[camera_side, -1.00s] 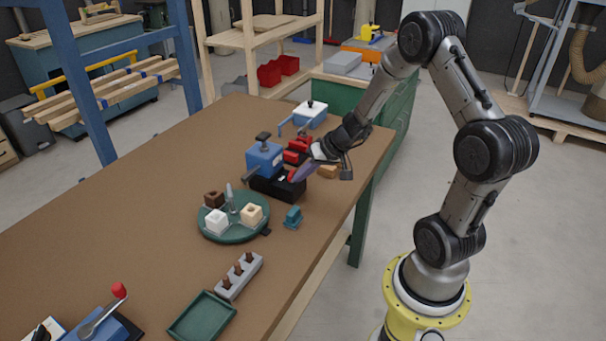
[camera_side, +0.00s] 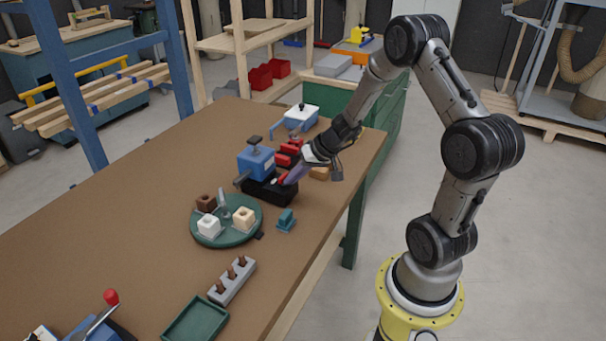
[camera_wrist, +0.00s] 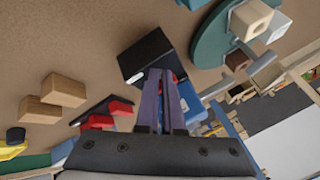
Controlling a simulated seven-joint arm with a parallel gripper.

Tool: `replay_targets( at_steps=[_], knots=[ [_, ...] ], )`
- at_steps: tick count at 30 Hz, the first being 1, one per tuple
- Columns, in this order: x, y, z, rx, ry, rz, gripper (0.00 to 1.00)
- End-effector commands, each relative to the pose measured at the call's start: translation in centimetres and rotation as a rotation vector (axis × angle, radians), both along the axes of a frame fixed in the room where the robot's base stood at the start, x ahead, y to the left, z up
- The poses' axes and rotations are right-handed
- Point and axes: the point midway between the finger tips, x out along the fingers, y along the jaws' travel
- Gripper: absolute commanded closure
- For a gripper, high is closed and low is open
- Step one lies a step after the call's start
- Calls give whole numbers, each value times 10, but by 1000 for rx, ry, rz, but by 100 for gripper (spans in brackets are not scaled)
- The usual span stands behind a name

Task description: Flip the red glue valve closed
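The red glue valve (camera_side: 282,180) is a small red piece on the black base (camera_side: 262,194) of the blue machine (camera_side: 256,163). My gripper (camera_side: 287,181) reaches down to the valve from the right, its purple fingers right beside it. In the wrist view the fingers of my gripper (camera_wrist: 161,74) are close together over the black block (camera_wrist: 146,56). A bit of the red valve (camera_wrist: 178,78) shows past the fingertips. The fingers hide most of the valve, so its lever angle and whether they touch it cannot be told.
A green round plate (camera_side: 235,237) with several small blocks stands left of the machine. Red parts (camera_side: 289,149) and a wooden block (camera_side: 319,173) lie near my gripper. A grey holder (camera_side: 232,281), a green tray (camera_side: 197,319) and a teal piece (camera_side: 286,219) lie toward the front.

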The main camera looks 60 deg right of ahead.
Motion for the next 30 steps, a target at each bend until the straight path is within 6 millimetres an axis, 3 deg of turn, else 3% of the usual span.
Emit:
replay_targets(
  at_steps=[2,8,15,22,30],
  knots=[
    [-4,-5,3,-10,-9,-13,100],
    [-44,1,2,0,-1,-4,100],
    [-66,23,48,-5,-6,2,100],
    [-82,36,74,-2,-4,3,100],
    [-87,41,82,0,-1,2,100]
  ],
)
